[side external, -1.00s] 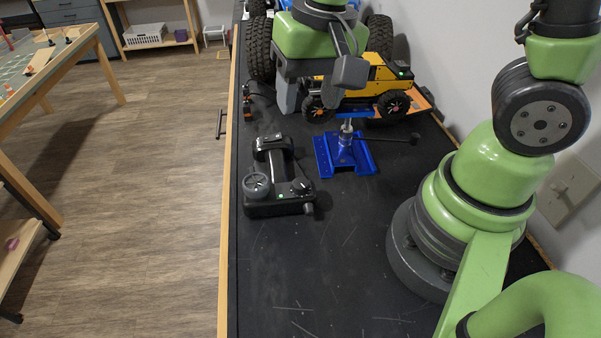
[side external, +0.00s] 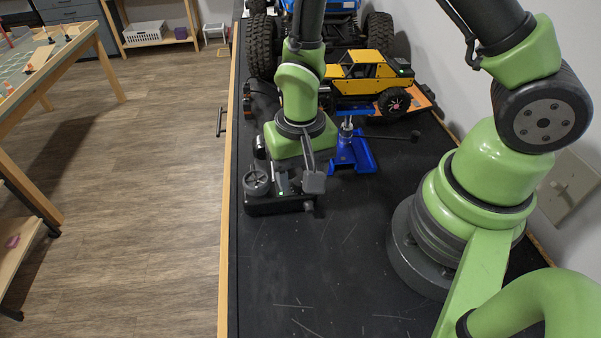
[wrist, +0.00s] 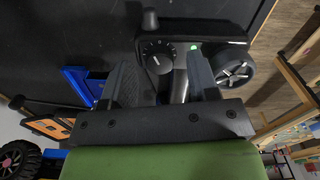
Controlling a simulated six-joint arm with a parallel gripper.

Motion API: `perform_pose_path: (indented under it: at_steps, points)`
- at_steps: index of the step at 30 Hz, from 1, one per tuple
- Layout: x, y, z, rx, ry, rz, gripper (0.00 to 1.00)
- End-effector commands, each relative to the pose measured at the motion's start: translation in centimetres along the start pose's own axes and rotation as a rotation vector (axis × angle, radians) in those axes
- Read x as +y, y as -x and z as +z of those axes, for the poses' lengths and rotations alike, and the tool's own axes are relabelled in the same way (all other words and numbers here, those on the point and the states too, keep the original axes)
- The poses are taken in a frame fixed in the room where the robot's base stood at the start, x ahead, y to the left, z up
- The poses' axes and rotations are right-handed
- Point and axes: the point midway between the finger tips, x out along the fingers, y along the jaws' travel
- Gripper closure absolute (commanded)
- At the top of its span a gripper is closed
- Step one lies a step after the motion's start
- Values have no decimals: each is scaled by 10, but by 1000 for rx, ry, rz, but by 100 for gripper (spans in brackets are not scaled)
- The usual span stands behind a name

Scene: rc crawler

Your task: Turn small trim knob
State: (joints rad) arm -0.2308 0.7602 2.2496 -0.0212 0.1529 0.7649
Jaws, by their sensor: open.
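The black controller (side external: 275,206) lies on the dark bench top, with a spoked wheel (side external: 257,182) at its left and a green light beside it. In the wrist view, a round black knob (wrist: 158,57) with a white pointer and scale marks sits on the controller's top. A smaller stub (wrist: 149,20) sticks out from the controller's edge; I cannot tell if it turns. My gripper (wrist: 160,70) is open and empty above the controller, its fingers to either side of the round knob. In the side view my gripper (side external: 297,179) hides this knob.
A blue stand (side external: 352,155) with a dark handle stands close to the right of my gripper. A yellow crawler (side external: 362,70) and a large-wheeled blue vehicle (side external: 263,45) are behind. The bench front is clear.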

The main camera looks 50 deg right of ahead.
Motion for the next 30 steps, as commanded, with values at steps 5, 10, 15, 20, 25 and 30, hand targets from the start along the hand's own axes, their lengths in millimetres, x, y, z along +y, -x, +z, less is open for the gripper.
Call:
perform_pose_path:
  at_steps: [5,10,15,20,25,30]
  points:
    - [0,-8,0,1,0,-1,46]
    - [0,-9,0,1,0,-1,46]
    - [0,-9,0,1,0,-1,66]
    - [0,-9,0,1,0,-1,95]
    - [0,-9,0,2,77,0,95]
    - [0,-9,0,2,197,1,95]
